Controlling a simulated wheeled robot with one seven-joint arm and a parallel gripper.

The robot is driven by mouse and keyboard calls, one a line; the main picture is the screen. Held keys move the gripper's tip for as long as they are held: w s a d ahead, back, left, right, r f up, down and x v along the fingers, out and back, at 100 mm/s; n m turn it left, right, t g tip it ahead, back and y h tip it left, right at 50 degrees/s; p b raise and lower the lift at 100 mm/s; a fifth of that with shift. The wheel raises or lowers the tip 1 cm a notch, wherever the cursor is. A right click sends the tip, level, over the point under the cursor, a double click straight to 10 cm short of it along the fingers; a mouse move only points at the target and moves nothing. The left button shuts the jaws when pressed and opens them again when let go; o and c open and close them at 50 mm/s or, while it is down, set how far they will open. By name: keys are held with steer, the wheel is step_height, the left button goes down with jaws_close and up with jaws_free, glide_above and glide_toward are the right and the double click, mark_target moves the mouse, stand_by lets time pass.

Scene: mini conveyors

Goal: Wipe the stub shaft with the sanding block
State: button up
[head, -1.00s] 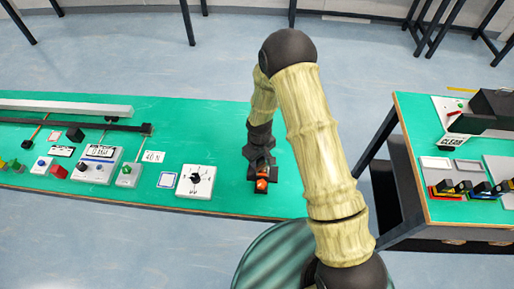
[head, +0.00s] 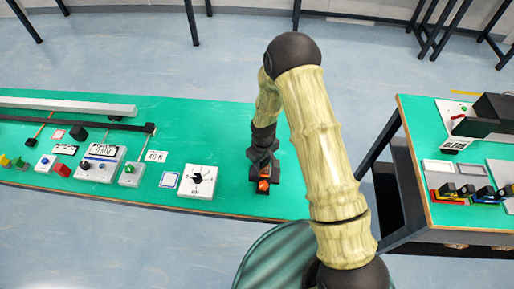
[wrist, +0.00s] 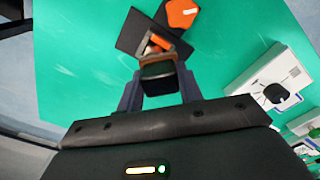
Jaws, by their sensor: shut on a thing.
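My gripper (wrist: 160,88) is shut on a dark block with a brown edge, which I take as the sanding block (wrist: 157,70). Beyond the block in the wrist view is a black fixture (wrist: 137,32) with an orange part (wrist: 182,13) and a short orange and grey piece, probably the stub shaft (wrist: 158,42). The block's far edge overlaps the near end of this piece; I cannot tell whether they touch. In the head view my gripper (head: 262,168) is low over the green bench, right by the orange part (head: 263,186); the block and the shaft cannot be made out there.
A white dial box (head: 198,182) stands just left of my gripper on the green bench (head: 225,125). More control boxes and a dark rail (head: 80,122) lie farther left. A second bench (head: 410,130) with several small items stands at the right. The bench behind my gripper is clear.

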steer(key=shift+a, duration=0.9)
step_height(320, 180, up, 4)
steer(key=shift+d+r+p, duration=0.15)
steer(key=shift+r+p, duration=0.05)
steer(key=shift+p, duration=1)
steer(key=shift+r+p, duration=1.25)
steer(key=shift+r, duration=0.65)
